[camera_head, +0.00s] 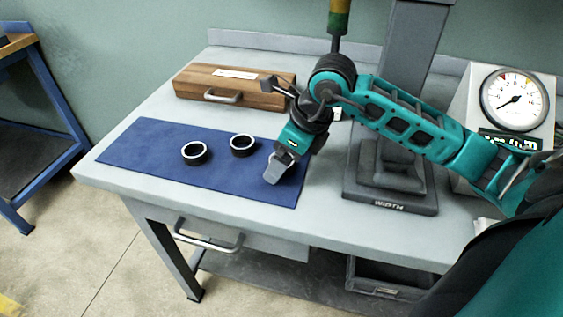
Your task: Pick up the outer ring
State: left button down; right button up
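Two dark rings with bright upper rims lie flat on the blue mat: a left ring (195,153) and a right ring (243,145). They look alike in size, and I cannot tell which is the outer ring. My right gripper (278,168) points down over the right part of the blue mat (140,148), to the right of the right ring and apart from it. Its grey fingers overlap in this view, so I cannot tell whether they are open or shut. My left gripper is not in view.
A wooden case (195,84) with a handle lies behind the mat. A grey stand (390,190) marked "WIDTH" rises right of my gripper, with a dial gauge (513,98) behind it. The mat's left part is clear. A blue-framed bench (50,90) stands at far left.

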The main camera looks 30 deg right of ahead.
jog(key=shift+c, duration=0.3)
jog(key=c, duration=1.1)
jog(key=shift+r, duration=0.15)
jog(key=shift+c, duration=0.2)
